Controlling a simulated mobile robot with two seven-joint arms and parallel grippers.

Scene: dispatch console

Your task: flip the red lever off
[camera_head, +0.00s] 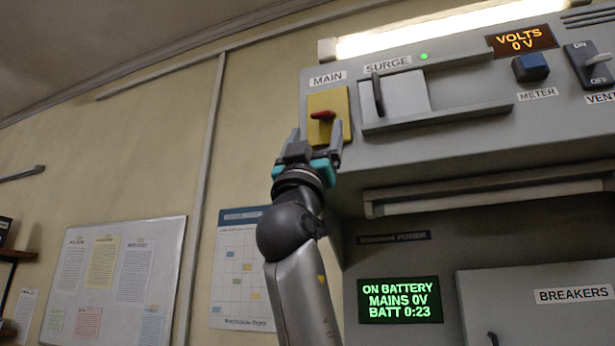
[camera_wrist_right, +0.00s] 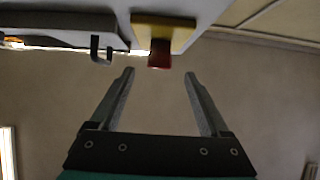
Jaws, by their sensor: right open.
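The red lever (camera_head: 323,115) sits on a yellow plate (camera_head: 342,102) under the MAIN label, at the left end of the grey console. It sticks out from the plate. My right gripper (camera_head: 316,138) is open just below the lever, and its fingers hide the plate's lower part. In the right wrist view the red lever (camera_wrist_right: 159,60) hangs from the yellow plate (camera_wrist_right: 178,36), ahead of the gap between the open fingers (camera_wrist_right: 159,85). Nothing is between the fingers, and I see no contact with the lever. My left gripper is not in view.
Right of the lever is the SURGE slot with a dark handle (camera_head: 378,94) and a raised rail frame. Further right are a blue METER knob (camera_head: 530,67) and a VENT switch (camera_head: 588,62). A screen (camera_head: 400,300) reads ON BATTERY, MAINS 0V.

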